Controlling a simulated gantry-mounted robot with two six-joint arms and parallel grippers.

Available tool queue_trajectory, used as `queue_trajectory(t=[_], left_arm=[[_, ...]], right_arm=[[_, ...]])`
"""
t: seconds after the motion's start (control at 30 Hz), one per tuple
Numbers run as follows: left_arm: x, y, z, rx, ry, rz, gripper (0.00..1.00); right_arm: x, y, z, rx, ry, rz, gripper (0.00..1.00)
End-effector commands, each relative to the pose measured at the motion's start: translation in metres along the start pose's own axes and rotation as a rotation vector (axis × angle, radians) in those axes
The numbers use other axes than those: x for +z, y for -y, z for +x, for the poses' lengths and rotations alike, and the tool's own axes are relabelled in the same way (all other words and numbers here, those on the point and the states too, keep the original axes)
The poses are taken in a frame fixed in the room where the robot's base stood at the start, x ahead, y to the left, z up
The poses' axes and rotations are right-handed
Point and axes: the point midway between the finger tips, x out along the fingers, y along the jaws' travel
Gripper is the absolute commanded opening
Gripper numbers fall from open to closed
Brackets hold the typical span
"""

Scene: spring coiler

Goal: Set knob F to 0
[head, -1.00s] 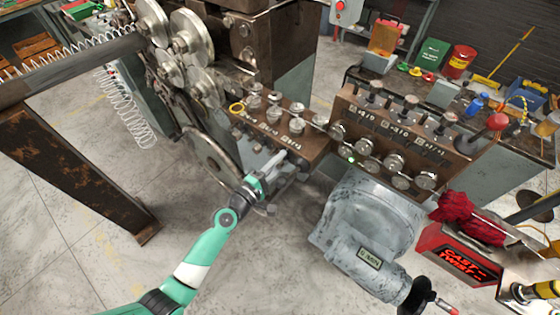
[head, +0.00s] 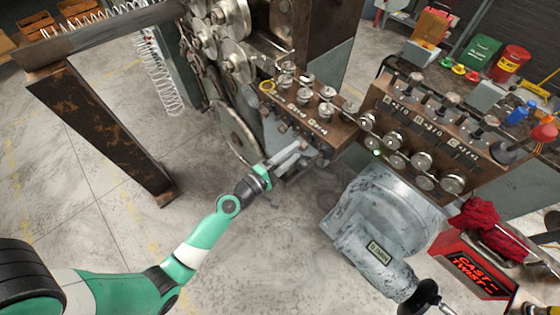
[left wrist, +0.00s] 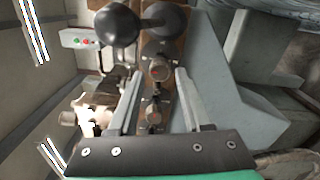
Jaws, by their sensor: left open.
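The small brown control box (head: 335,133) carries several round metal knobs on top and a row of small dark knobs along its front. Its labels are too small to read, so I cannot tell which knob is F. My left gripper (head: 299,149) is open at the box's front side, close to the front knobs. In the left wrist view, a small dark knob with a reddish ring (left wrist: 159,70) shows between and beyond the open fingers of the left gripper (left wrist: 157,85). A smaller dark knob (left wrist: 154,115) also shows between them. My right gripper is not in view.
A larger brown panel (head: 455,150) with knobs and a small green light stands to the right. A grey motor housing (head: 385,215) sits below it. Machine rollers (head: 232,65) and a steel beam (head: 105,35) lie left. The floor around my left arm is clear.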

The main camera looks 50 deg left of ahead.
Motion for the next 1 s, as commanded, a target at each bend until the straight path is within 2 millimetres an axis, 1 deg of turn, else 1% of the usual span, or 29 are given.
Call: queue_trajectory(t=[0.03,0.1,0.2,0.33,0.47,0.93,1.0], left_arm=[[0.0,0.001,-0.014,-0.001,-0.002,-0.001,0.49],[-0.001,0.002,-0.031,-0.002,-0.003,-0.001,0.49],[-0.001,0.002,-0.05,0.0,-0.003,-0.001,0.49],[0.0,0.001,-0.065,0.0,-0.001,0.0,0.49],[0.0,0.0,-0.068,0.001,0.0,0.0,0.49],[0.0,0.0,-0.068,0.001,0.0,0.001,0.49],[0.002,-0.003,-0.066,0.006,0.006,0.013,0.49]], right_arm=[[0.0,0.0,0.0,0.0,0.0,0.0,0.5],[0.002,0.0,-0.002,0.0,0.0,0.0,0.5],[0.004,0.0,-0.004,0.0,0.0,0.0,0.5],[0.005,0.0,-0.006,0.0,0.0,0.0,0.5],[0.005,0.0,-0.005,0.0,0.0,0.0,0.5],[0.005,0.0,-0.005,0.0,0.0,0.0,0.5],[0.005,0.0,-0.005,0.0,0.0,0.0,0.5]])
